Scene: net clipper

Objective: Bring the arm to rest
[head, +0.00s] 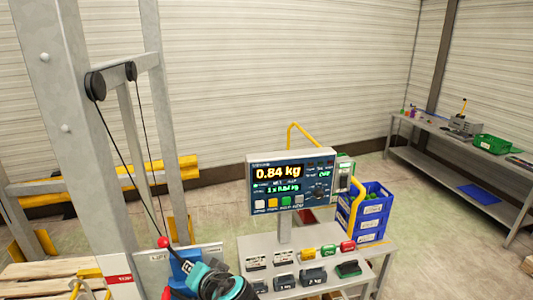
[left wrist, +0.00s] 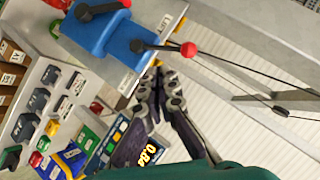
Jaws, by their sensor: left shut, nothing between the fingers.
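My left arm's teal and black wrist (head: 222,284) shows at the bottom of the head view, with the gripper small and partly hidden by it. In the left wrist view my left gripper (left wrist: 164,76) is shut with nothing between its fingers. Its tips are close to a blue block (left wrist: 97,35) with black levers, one ending in a red ball (left wrist: 188,50). I cannot tell whether they touch. The blue block also shows in the head view (head: 184,264), just left of my wrist. My right gripper is not in view.
A grey bench (head: 376,250) carries a scale display (head: 290,184) reading 0.84 kg, weights and small coloured items. A steel frame with pulleys (head: 95,86) and cables stands at left. Blue crates (head: 372,208) stand behind the bench. A side table (head: 432,130) is at far right.

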